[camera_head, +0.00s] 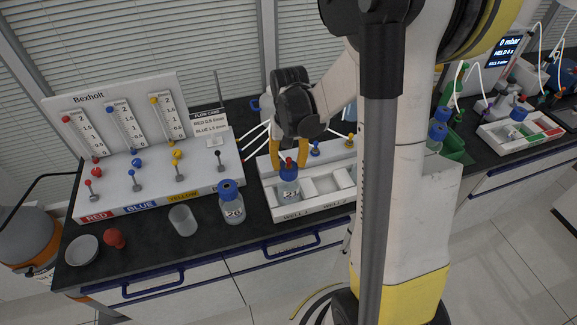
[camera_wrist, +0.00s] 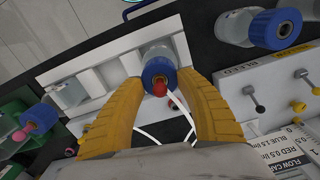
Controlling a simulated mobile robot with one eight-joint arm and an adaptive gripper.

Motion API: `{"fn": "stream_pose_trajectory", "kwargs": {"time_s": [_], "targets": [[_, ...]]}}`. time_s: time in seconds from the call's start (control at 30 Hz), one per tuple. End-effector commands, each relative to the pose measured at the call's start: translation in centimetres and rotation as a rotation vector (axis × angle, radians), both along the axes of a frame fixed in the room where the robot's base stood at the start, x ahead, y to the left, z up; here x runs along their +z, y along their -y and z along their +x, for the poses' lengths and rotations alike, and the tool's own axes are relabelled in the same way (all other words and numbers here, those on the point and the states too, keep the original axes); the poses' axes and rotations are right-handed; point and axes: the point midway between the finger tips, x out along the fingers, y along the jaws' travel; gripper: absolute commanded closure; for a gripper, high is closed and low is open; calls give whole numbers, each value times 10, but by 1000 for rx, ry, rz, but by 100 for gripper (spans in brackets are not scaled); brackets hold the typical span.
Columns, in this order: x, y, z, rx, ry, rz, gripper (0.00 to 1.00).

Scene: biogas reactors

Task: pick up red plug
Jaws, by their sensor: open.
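The red plug (camera_wrist: 159,88) sits in the blue cap (camera_wrist: 160,69) of a clear bottle. The bottle (camera_head: 289,189) stands upright in the left part of the white rack, and the plug also shows on top of it in the head view (camera_head: 289,164). My gripper (camera_wrist: 160,80) is open, with its orange fingers on either side of the cap and plug. In the head view my gripper (camera_head: 289,160) points down over the bottle. Whether the fingers touch the cap or plug cannot be told.
The white rack (camera_head: 300,213) has empty compartments right of the bottle. Another blue-capped bottle (camera_head: 232,203), a clear cup (camera_head: 183,220), a red bulb-shaped object (camera_head: 114,238) and a white dish (camera_head: 82,249) stand to the left. The flow panel (camera_head: 150,190) with several knobs is behind them.

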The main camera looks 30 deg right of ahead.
Motion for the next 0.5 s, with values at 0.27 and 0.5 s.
{"fn": "stream_pose_trajectory", "kwargs": {"time_s": [0.27, 0.5], "targets": [[0, 0, 0, 0, 0, 0, 81], [0, 0, 0, 0, 0, 0, 100]]}}
